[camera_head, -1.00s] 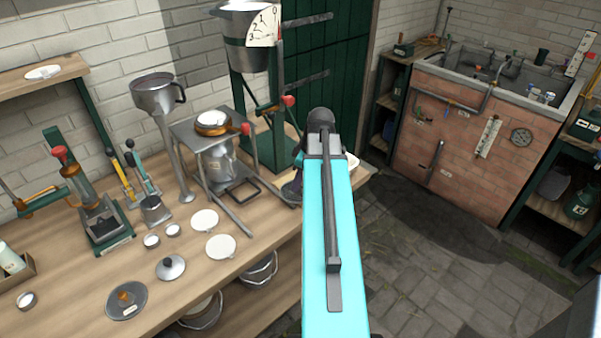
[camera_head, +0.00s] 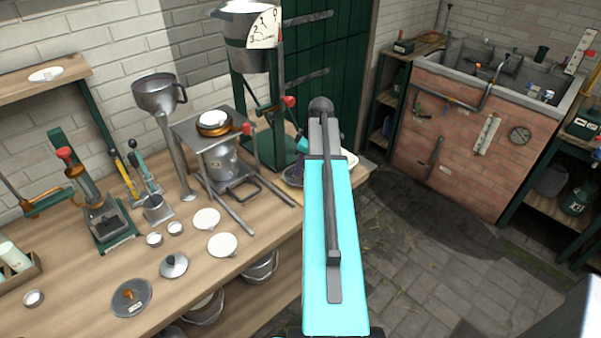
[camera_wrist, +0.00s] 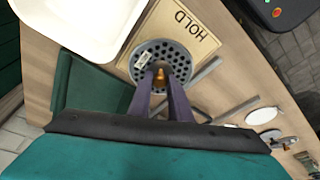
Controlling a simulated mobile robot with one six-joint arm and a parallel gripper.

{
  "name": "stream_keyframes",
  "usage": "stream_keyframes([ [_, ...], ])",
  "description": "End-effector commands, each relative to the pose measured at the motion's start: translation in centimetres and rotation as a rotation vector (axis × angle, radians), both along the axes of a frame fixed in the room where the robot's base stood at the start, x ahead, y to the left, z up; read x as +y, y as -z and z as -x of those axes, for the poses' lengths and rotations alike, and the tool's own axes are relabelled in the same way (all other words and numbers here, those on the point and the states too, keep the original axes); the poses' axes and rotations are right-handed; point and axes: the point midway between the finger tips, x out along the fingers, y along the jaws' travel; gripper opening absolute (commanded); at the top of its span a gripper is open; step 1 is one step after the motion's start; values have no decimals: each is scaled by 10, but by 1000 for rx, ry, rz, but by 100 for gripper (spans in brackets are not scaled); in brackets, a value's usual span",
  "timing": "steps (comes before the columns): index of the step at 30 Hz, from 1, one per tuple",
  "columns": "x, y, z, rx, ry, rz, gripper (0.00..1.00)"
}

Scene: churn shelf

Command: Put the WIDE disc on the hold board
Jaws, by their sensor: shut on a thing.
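In the wrist view, the two purple fingers of my gripper (camera_wrist: 160,78) are shut on the orange knob of a grey round disc (camera_wrist: 180,56) with many holes. The disc has a small pale label that I cannot read. The tan hold board (camera_wrist: 163,20), lettered HOLD, lies under it, and the disc covers part of the board. I cannot tell whether the disc touches the board. In the head view, my arm hides the held disc and most of the gripper. Another grey disc (camera_head: 138,290) with an orange knob and a label lies on the bench front.
A white tray (camera_wrist: 70,20) stands beside the board. The wooden bench (camera_head: 200,262) holds pale round plates (camera_head: 222,245), a small lid (camera_head: 173,264), a stand (camera_head: 190,135) and a green-framed scale (camera_head: 258,110). A brick sink unit (camera_head: 460,150) stands at right.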

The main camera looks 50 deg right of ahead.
Motion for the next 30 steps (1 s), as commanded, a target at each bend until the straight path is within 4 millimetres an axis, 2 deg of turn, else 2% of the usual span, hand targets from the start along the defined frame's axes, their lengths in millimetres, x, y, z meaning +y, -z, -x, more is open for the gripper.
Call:
stream_keyframes([
  [9,0,2,0,0,0,0,0],
  [22,0,31,1,0,0,-1,0],
  [30,0,35,0,0,0,1,0],
])
